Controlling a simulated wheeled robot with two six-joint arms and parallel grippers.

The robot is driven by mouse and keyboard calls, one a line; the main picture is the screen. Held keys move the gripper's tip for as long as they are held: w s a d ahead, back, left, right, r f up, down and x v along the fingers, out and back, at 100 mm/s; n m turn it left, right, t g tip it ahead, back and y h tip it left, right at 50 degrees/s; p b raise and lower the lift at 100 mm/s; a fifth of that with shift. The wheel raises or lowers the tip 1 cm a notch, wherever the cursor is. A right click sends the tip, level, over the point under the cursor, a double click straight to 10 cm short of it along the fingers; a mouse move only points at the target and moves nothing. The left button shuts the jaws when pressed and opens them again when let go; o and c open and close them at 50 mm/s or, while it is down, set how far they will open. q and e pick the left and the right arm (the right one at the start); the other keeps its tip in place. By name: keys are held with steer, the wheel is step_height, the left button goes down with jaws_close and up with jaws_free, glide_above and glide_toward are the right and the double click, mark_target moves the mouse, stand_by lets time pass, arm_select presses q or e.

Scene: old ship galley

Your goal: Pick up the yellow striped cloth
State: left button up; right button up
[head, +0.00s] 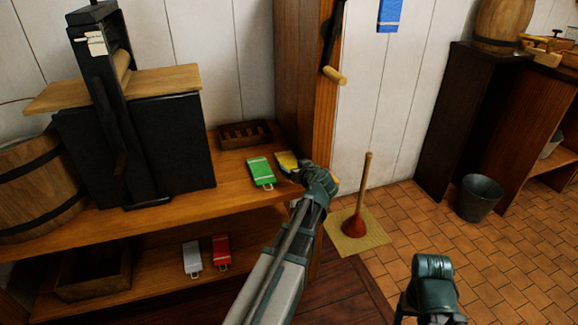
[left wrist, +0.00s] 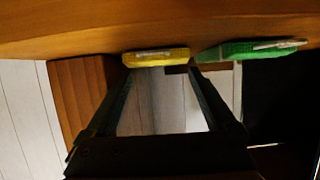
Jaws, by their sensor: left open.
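The yellow striped cloth (head: 286,160) lies folded on the wooden shelf top, near its right end, just right of a green striped cloth (head: 261,172). My left gripper (head: 301,174) is at the yellow cloth's near right side and covers part of it. In the left wrist view the yellow cloth (left wrist: 157,57) is at the tips of my left gripper (left wrist: 160,72), whose fingers are spread apart. The green cloth (left wrist: 248,49) lies beside the right finger there. Part of my right arm's end (head: 433,285) shows at the bottom; its fingers cannot be made out.
A wooden post (head: 305,75) rises just behind. White (head: 192,258) and red (head: 221,252) cloths lie on the lower shelf. A plunger (head: 356,225) stands on the floor to the right.

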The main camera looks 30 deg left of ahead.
mark_target(289, 163)
arm_select(q)
steer(key=b+x, duration=0.1)
steer(key=x, duration=0.3)
steer(key=shift+w+d, duration=0.1)
steer(key=shift+w+a+f+b, duration=0.15)
steer(key=shift+w+a+b, duration=0.1)
steer(key=shift+a+b, duration=0.1)
steer(key=shift+c, duration=0.3)
steer(key=c, duration=1)
